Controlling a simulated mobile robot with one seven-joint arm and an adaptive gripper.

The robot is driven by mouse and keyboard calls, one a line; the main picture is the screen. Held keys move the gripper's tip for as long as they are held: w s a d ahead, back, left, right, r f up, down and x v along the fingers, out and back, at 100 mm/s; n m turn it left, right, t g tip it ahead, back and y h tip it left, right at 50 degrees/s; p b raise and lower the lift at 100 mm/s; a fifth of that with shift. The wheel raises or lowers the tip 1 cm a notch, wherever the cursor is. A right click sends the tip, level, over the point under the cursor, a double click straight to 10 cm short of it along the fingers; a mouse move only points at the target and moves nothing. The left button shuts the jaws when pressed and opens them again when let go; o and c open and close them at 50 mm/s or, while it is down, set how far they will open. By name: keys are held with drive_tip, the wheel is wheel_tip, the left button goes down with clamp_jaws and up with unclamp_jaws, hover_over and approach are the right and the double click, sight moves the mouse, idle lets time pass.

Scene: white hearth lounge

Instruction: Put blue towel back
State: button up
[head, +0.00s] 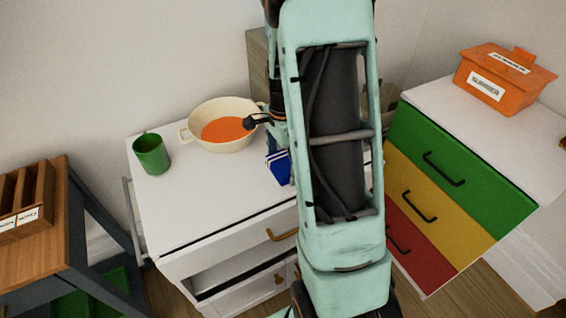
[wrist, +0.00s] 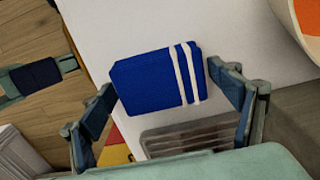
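The blue towel (wrist: 150,82) is a folded block with two white stripes near its right end in the wrist view. My gripper (wrist: 160,77) has one finger at each end of it, and both fingertips appear to touch it, so it looks shut on the towel. In the head view, the towel (head: 279,168) shows as a small blue patch at the right part of the white cabinet top (head: 215,195), partly hidden by my arm. I cannot tell whether it touches the cabinet top.
A cream bowl (head: 195,138) with orange contents and a green mug (head: 151,153) stand on the white cabinet. A cabinet with green (head: 440,150), yellow and red drawers stands right, an orange labelled box (head: 505,78) on top. A wooden rack (head: 25,200) is at left.

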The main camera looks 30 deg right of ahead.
sight(283, 162)
drive_tip(key=shift+o, duration=0.2)
drive_tip(key=shift+r, duration=0.1)
wheel_tip(283, 162, up, 12)
drive_tip(key=p, duration=0.1)
drive_tip(key=shift+p, duration=0.4)
drive_tip(key=shift+r, duration=0.15)
